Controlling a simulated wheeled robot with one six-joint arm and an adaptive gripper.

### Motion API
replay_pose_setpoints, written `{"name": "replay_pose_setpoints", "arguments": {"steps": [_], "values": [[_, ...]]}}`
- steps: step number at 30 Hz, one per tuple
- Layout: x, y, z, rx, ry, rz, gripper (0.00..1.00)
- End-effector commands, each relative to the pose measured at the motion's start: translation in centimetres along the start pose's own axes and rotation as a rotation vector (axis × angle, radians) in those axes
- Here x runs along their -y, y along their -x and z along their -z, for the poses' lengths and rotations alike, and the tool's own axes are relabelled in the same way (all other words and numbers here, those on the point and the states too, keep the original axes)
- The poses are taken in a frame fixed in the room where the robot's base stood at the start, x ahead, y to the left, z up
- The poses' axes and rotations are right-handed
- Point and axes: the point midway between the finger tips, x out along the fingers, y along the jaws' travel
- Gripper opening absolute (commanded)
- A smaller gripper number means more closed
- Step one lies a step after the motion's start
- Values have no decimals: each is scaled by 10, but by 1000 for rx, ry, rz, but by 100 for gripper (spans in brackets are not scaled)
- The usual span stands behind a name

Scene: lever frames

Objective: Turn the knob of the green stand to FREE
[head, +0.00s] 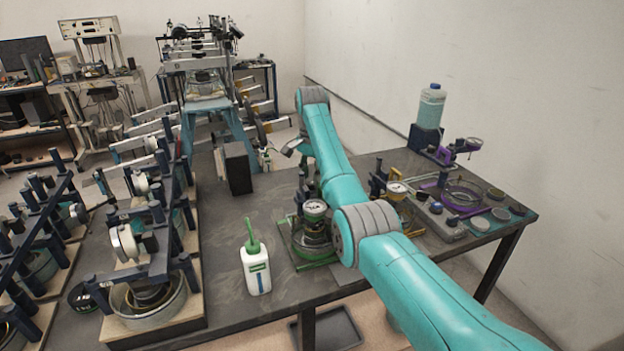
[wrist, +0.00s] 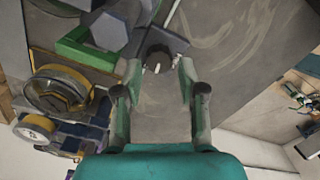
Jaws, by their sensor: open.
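The green stand shows in the head view as a green-edged base (head: 318,264) with a round gauge on top, left of my arm's elbow. In the wrist view a green frame part (wrist: 88,48) lies at upper left. In the head view I cannot make out the knob.
A yellow-edged stand (wrist: 60,85) is left of my gripper in the wrist view. In the head view a white bottle with a green nozzle (head: 256,268) stands left of the green stand. A black box (head: 238,168) is farther back. A purple stand (head: 462,196) is at right.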

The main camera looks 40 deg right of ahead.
Motion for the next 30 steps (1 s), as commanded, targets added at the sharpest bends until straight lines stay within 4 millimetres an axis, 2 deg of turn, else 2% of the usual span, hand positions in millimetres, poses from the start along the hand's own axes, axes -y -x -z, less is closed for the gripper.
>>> {"name": "replay_pose_setpoints", "arguments": {"steps": [6,15,17,20,21,30], "values": [[2,-16,-2,0,-2,0,40],[2,-18,-2,0,-2,0,40],[2,-18,-2,0,-2,0,28],[2,-18,-2,0,-1,0,3],[2,-18,-2,0,-1,0,0],[2,-18,-2,0,25,0,0]]}}
